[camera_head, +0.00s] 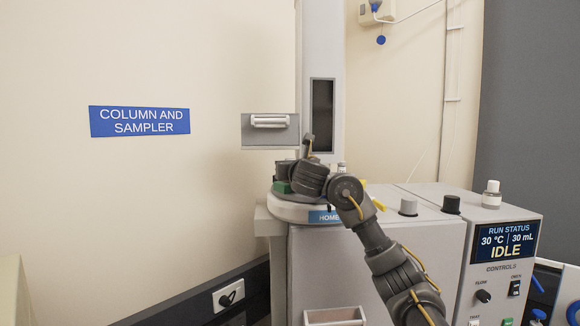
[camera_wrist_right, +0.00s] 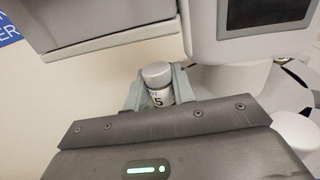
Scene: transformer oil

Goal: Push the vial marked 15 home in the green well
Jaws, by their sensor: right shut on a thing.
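In the right wrist view, a small vial (camera_wrist_right: 158,84) with a pale grey cap and a white label stands between the fingertips of my right gripper (camera_wrist_right: 160,92). A "5" shows on its label; the rest of the marking is partly hidden. My right gripper is shut on it. In the head view, my right gripper (camera_head: 290,176) is over the round sampler tray (camera_head: 290,212), and the vial is hidden there. A green patch (camera_head: 283,187) shows on the tray beside the gripper. The well itself is hidden, so I cannot tell how deep the vial sits.
The grey sampler tower (camera_head: 322,50) stands close behind the tray, with a grey bracket (camera_head: 270,131) sticking out left above it. Knobs and a small capped bottle (camera_head: 491,195) stand on the cabinet top to the right. Free air lies left of the tray.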

